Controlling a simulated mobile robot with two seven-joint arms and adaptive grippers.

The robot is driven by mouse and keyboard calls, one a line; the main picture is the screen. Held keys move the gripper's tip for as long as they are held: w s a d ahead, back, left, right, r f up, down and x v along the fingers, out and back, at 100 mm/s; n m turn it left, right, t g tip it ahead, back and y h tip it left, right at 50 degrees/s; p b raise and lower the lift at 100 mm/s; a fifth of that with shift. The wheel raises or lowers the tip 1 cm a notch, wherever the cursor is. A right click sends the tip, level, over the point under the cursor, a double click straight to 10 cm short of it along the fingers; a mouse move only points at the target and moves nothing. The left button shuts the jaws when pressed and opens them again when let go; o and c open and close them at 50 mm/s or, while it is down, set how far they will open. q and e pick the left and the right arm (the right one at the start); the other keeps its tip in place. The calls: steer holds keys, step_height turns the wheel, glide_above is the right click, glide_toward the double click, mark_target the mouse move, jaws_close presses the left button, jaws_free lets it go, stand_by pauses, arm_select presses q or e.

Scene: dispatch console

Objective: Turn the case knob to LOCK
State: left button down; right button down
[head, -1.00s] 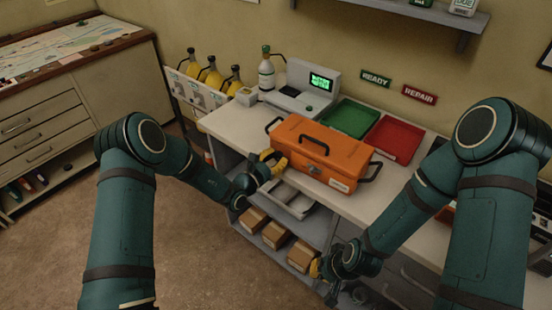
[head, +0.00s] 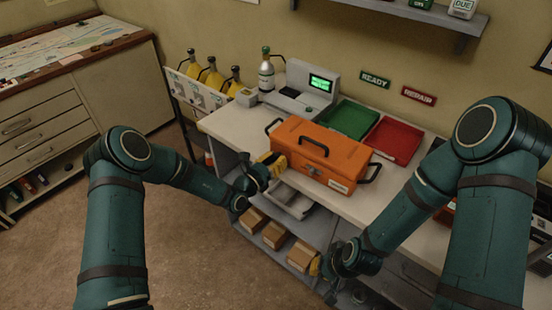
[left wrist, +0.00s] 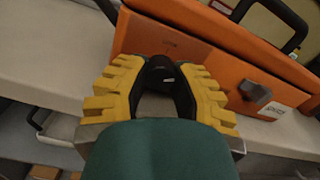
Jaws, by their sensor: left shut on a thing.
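The orange case (head: 325,150) stands on the bench; it also fills the top of the left wrist view (left wrist: 225,60). My left gripper (head: 274,160), with yellow ribbed fingers, is at the left end of the case's front face. In the left wrist view it (left wrist: 160,82) is shut around a dark rounded piece with a small white mark, which I take as the case knob (left wrist: 160,72). The fingers hide much of the knob, and I cannot read its setting. My right gripper (head: 316,267) is low before the shelves, away from the case; its fingers are too small to tell.
A grey latch (left wrist: 256,91) sits right of my left gripper on the case front. A green tray (head: 350,118) and a red tray (head: 394,139) lie behind the case. A console with a lit screen (head: 321,83) and a bottle (head: 266,75) stand further left. Boxes (head: 274,235) fill the shelf below.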

arm_select(q)
steer(key=shift+n, duration=0.9)
steer(key=shift+p, duration=0.3)
steer(key=c, duration=0.7)
jaws_free()
